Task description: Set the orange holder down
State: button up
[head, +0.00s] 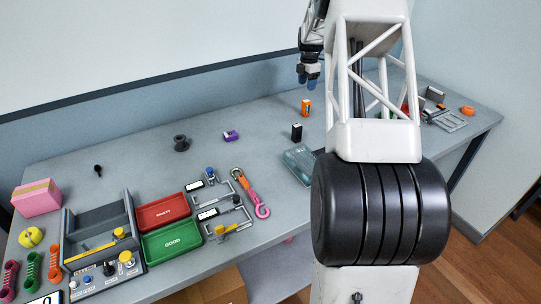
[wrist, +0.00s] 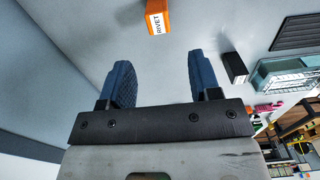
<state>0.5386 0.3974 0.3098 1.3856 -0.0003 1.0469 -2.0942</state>
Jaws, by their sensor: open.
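The orange holder (head: 306,107) stands on the grey table towards the back, just left of my arm in the head view. In the wrist view it shows at the top as an orange block (wrist: 158,17) with a white label reading RIVET. My gripper (head: 309,84) is above the table, a little above and behind the holder in the head view. In the wrist view its two blue fingers (wrist: 160,85) are spread wide with nothing between them. The holder lies beyond the fingertips, apart from them.
A black block (head: 297,132) stands close to the holder, with a clear teal-tinted box (head: 299,164) nearer. A purple block (head: 231,136) and dark spool (head: 181,143) are to the left. Red (head: 163,213) and green (head: 173,241) trays lie farther left.

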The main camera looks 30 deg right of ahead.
jog(key=s+a+r+m, duration=0.3)
jog(key=s+a+r, duration=0.25)
jog(key=a, duration=0.45)
jog(key=s+a+r+m+t, duration=0.1)
jog(key=s+a+r+m, duration=0.1)
jog(key=s+a+r, duration=0.45)
jog(key=s+a+r+m, duration=0.35)
jog(key=s+a, duration=0.25)
jog(key=a, duration=0.7)
jog(key=s+a+r+m+t, duration=0.1)
jog(key=s+a+m, duration=0.1)
jog(key=s+a, duration=0.55)
jog(key=s+a+r+m, duration=0.1)
jog(key=s+a+m, duration=0.3)
jog(key=s, duration=0.6)
jog(key=s+a+f+m, duration=0.1)
jog(key=s+a+f, duration=0.1)
jog(key=s, duration=0.6)
jog(key=s+a+f+m, duration=0.2)
jog(key=s+a, duration=0.3)
jog(key=s, duration=0.3)
jog(key=shift+s+a+f+t, duration=0.3)
jog(key=shift+s+f, duration=0.1)
jog(key=shift+f, duration=0.15)
